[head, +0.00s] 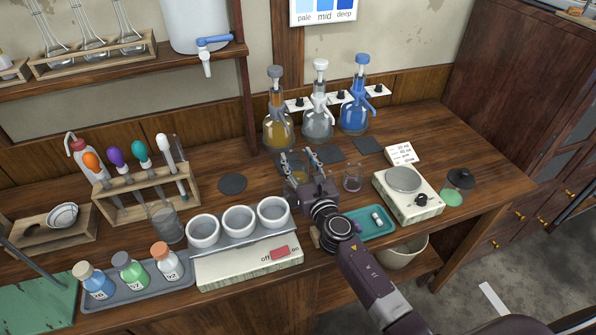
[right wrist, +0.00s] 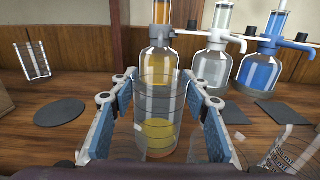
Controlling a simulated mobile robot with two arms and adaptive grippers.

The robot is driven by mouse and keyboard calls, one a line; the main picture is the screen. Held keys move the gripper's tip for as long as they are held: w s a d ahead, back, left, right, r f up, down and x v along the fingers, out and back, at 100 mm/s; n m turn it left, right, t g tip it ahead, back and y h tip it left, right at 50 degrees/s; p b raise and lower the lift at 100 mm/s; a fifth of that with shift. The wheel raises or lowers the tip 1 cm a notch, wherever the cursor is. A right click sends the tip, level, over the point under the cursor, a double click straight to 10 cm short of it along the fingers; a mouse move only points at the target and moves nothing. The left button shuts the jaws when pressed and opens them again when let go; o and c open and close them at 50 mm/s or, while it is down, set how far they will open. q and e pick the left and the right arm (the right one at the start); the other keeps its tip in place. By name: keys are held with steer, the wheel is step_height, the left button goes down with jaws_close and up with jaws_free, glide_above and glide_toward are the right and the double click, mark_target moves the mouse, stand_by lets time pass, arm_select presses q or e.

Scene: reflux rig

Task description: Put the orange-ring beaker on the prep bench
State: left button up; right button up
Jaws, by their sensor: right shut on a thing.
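My right gripper (head: 299,160) is over the wooden bench (head: 330,130), shut on a clear glass beaker (head: 297,176). In the right wrist view the beaker (right wrist: 158,108) stands upright between the blue-padded fingers, with amber liquid in its lower part. The bottle with amber liquid (head: 278,130) is just behind the beaker. I cannot tell whether the beaker's base touches the bench. A smaller clear beaker (head: 352,180) stands to the right. No label shows which surface is the prep bench. My left gripper is not in view.
Clear and blue dispenser bottles (head: 354,112) stand at the back. A hotplate (head: 403,182) and a teal tray (head: 385,229) are on the right. A heating block with three white wells (head: 238,222), a pipette rack (head: 148,190) and a tray of small bottles (head: 205,285) are on the left.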

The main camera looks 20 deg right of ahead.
steer(key=shift+r, duration=0.15)
steer(key=shift+r+p, duration=0.85)
steer(key=shift+r, duration=0.1)
steer(key=shift+r+p, duration=3.85)
steer(key=shift+r, duration=4.9)
steer(key=s+f+b, duration=0.2)
steer(key=s+f, duration=0.1)
steer(key=s, duration=0.7)
steer(key=s+f+b, duration=0.3)
steer(key=s, duration=0.8)
steer(key=s+f+b, duration=0.3)
steer(key=s+f, duration=0.1)
steer(key=s, duration=0.6)
steer(key=shift+s+a+h, duration=0.3)
steer(key=shift+a, duration=0.1)
steer(key=shift+r, duration=0.1)
